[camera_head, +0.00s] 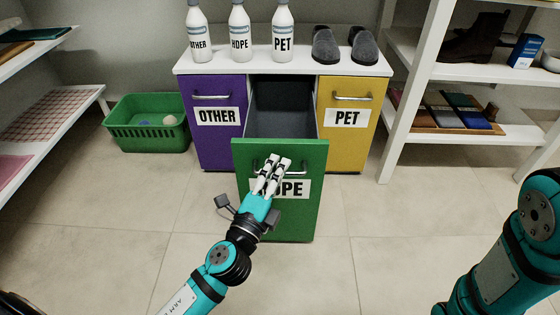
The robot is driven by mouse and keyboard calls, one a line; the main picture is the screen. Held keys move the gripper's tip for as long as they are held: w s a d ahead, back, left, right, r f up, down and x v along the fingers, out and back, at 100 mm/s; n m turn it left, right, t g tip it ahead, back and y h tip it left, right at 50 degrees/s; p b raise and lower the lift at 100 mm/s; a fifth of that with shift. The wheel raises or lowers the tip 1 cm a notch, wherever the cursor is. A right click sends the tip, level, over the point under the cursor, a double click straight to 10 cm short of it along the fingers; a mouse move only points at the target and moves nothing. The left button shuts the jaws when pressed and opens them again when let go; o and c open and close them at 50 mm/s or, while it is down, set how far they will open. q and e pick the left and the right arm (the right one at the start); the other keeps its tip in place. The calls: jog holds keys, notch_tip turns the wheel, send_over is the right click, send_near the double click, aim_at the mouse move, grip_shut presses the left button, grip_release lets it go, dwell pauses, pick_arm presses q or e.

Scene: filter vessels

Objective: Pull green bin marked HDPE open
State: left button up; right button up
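The green bin (255,222) marked HDPE is a tall front-drawer type and stands pulled well out of the middle of the cabinet. Its grey inside (280,122) shows from above and looks empty. A metal bar handle (299,170) crosses its front above the white HDPE label (298,189). My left gripper (274,162) is at the handle, its white fingers lying across the bar's middle and hiding part of the label. Whether the fingers are closed around the bar is not clear. My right gripper is out of view; only part of the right arm shows at lower right.
The purple OTHER bin (219,147) and yellow PET bin (352,145) are shut on either side. Bottles and grey slippers stand on the white top (300,67). A green basket (150,135) is at left. White shelves flank both sides; the tiled floor in front is clear.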

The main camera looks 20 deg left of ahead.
pick_arm(q)
grip_shut()
dwell(0.6)
